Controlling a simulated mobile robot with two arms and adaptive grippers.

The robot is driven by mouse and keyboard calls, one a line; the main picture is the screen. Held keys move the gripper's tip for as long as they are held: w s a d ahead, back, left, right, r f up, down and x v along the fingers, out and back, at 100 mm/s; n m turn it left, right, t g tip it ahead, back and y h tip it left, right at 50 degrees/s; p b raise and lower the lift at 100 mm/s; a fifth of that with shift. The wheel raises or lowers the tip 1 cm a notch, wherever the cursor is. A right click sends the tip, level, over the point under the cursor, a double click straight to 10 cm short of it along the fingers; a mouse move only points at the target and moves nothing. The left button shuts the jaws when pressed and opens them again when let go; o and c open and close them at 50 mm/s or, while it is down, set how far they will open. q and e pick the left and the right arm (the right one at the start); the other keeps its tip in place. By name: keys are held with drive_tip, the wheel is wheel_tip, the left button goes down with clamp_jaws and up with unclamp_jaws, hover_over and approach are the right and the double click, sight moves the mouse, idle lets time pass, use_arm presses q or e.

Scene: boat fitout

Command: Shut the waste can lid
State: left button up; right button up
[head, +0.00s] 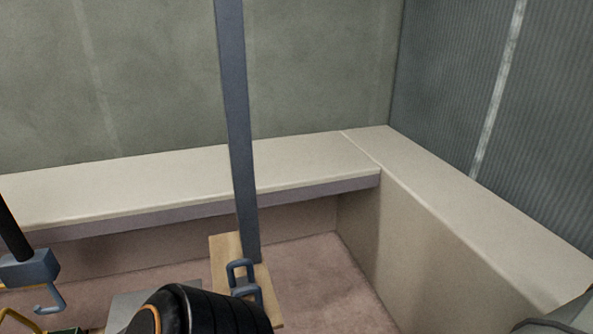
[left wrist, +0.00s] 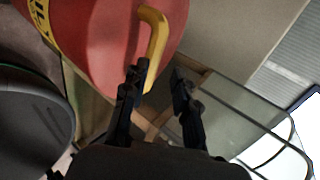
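No waste can or lid can be made out for certain in either view. In the left wrist view a large red rounded body (left wrist: 100,55) fills the upper left, with a yellow band with black marks. A curved yellow handle (left wrist: 155,35) stands out from it. My left gripper (left wrist: 160,73) is open, its dark fingers apart. The handle's lower end shows beside the left-hand finger, partly between the fingers; I cannot tell whether they touch. A dark round object (left wrist: 35,115) is at the left edge. My left gripper's fingers are not identifiable in the head view, and my right gripper is not in view.
A pale L-shaped bench (head: 460,210) runs along the walls. A grey upright post (head: 236,120) stands on a wooden block (head: 223,255). A blue-grey hook (head: 48,295) is at lower left. A clear panel (left wrist: 235,115) is right of my left gripper.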

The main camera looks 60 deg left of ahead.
use_arm(q)
drive_tip(key=v, duration=1)
drive_tip(key=shift+s+f, duration=0.1)
drive_tip(key=shift+f, duration=0.1)
drive_tip(key=s+d+f+n+g+y+p, duration=0.1)
drive_tip(key=s+f+n+g, duration=0.1)
drive_tip(key=f+n, duration=0.4)
drive_tip(key=s+d+f+n+g+y+p, duration=0.1)
drive_tip(key=f+n+g, duration=0.15)
drive_tip(key=f, duration=0.65)
drive_tip(key=s+d+f+n+g+p, duration=0.2)
drive_tip(key=s+d+f+n+g, duration=0.3)
drive_tip(key=d+f+n, duration=0.3)
drive_tip(key=shift+s+d+f+n, duration=0.35)
drive_tip(key=shift+s+d+f, duration=0.35)
drive_tip(key=shift+f, duration=0.65)
drive_tip(key=shift+w+d, duration=0.1)
drive_tip(key=shift+w, duration=0.05)
